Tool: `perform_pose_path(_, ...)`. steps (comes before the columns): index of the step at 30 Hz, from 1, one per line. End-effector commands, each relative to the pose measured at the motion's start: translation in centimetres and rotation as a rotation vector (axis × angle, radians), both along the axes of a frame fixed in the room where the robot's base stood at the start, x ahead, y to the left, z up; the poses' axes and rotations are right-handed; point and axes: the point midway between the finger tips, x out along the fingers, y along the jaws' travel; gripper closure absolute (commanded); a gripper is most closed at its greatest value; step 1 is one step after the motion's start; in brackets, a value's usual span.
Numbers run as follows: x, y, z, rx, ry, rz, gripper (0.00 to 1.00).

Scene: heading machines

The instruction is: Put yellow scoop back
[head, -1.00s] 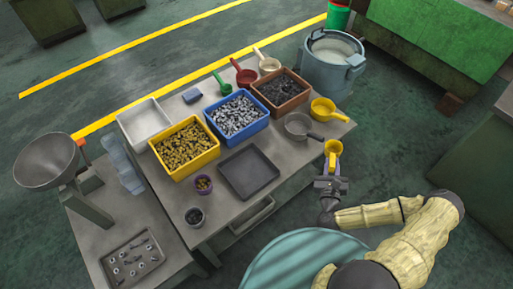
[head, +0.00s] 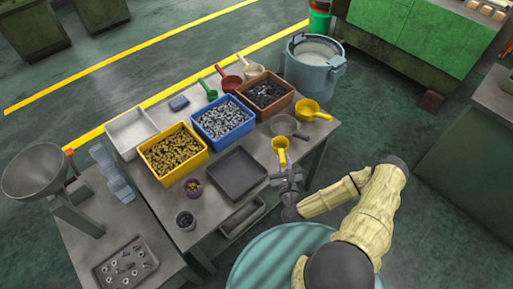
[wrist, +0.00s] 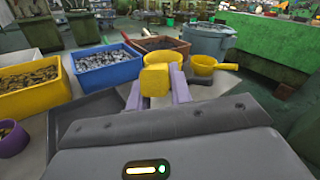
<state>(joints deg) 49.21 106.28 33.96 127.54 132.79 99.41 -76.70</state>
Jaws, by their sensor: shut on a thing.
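My gripper (head: 284,170) is shut on a small yellow scoop (head: 280,143), held over the front right part of the worktable (head: 180,201). In the wrist view the yellow scoop (wrist: 155,80) sits between the two purple fingers (wrist: 157,95). A second, larger yellow scoop (head: 308,108) lies at the table's right end; it also shows to the right of the held one in the wrist view (wrist: 204,65).
The blue bin (head: 222,138), brown bin (head: 265,107) and white bin (head: 128,152) stand in that row. Green, red and cream scoops lie behind. A grey scoop (head: 284,124) and dark tray (head: 236,191) are near my gripper. A small purple cup (head: 193,187) stands left.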

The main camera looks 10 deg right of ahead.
Motion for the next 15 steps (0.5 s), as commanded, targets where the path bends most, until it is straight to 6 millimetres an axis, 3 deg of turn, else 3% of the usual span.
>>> perform_pose_path(8, 0.2, 0.0, -0.2, -0.001, -0.001, 0.007, 1.00)
perform_pose_path(15, 2.4, -0.5, -1.9, 0.000, -0.006, 0.088, 1.00)
